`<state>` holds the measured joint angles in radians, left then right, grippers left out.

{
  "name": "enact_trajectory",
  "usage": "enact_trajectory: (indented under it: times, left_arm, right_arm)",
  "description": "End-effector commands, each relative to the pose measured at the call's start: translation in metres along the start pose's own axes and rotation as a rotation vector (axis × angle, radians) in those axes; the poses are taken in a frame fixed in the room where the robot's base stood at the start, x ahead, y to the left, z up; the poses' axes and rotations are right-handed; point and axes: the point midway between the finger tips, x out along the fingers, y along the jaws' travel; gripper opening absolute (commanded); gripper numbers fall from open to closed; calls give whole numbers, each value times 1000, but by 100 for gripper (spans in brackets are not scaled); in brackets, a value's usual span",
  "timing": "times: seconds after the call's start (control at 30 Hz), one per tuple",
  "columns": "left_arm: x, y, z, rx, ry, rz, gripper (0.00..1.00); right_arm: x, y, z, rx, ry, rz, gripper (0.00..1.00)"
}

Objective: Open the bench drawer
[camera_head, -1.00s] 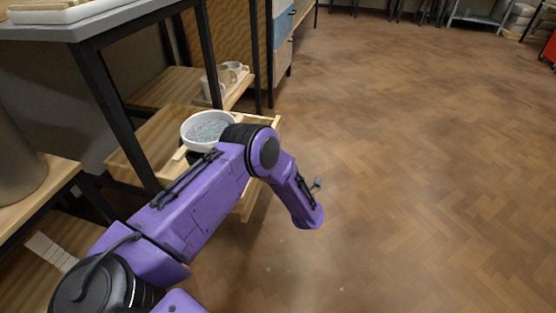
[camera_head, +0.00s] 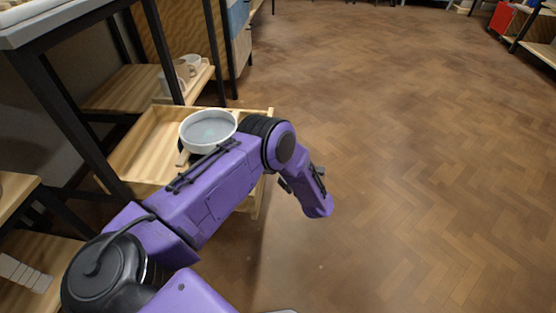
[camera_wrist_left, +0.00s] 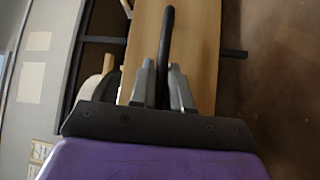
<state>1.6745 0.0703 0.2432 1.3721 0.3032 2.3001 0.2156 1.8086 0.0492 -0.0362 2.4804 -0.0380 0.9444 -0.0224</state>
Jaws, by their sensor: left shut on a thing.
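The bench drawer (camera_head: 135,160) is pale wood and stands pulled out from the dark-legged bench in the head view. In the left wrist view its wooden front (camera_wrist_left: 200,45) carries a black bar handle (camera_wrist_left: 166,45). My left gripper (camera_wrist_left: 162,72) is shut on this handle, with a grey finger on each side. In the head view my purple left arm reaches across the drawer's near side and hides part of it. A round white-rimmed sieve or bowl (camera_head: 207,146) with a wooden handle shows within the drawer's outline. My right gripper is not in view.
White mugs (camera_head: 188,66) stand on a wooden shelf (camera_head: 125,92) behind the drawer. A dark bench leg (camera_head: 62,120) rises at the left. The herringbone floor (camera_head: 400,150) is clear to the right. A red object (camera_head: 502,17) stands far off at the upper right.

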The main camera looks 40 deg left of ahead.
Motion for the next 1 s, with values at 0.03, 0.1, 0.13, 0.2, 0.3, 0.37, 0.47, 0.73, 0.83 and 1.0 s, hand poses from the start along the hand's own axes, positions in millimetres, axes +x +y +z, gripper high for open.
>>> enact_trajectory:
  times: [0.03,0.1,0.13,0.2,0.3,0.37,0.47,0.73,0.83,1.0]
  left_arm:
    - [0,0,-1,0,3,0,0]
    - [0,0,0,0,2,0,0]
    - [0,0,0,0,2,0,24]
    - [0,0,0,0,1,0,36]
    - [0,0,0,0,0,0,36]
    - [0,0,0,0,0,0,36]
    - [-1,0,1,-1,-1,0,36]
    - [-51,3,1,-1,-7,1,36]
    - [-74,2,1,0,-6,1,36]
    - [-100,1,0,-1,-3,1,36]
  right_arm:
    - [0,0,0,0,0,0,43]
    - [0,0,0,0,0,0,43]
    - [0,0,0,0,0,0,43]
    - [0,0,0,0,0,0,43]
    - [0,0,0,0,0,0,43]
    - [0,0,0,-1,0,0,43]
    - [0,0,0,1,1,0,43]
    - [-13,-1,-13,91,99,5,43]
    - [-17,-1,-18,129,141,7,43]
    - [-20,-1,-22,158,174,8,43]
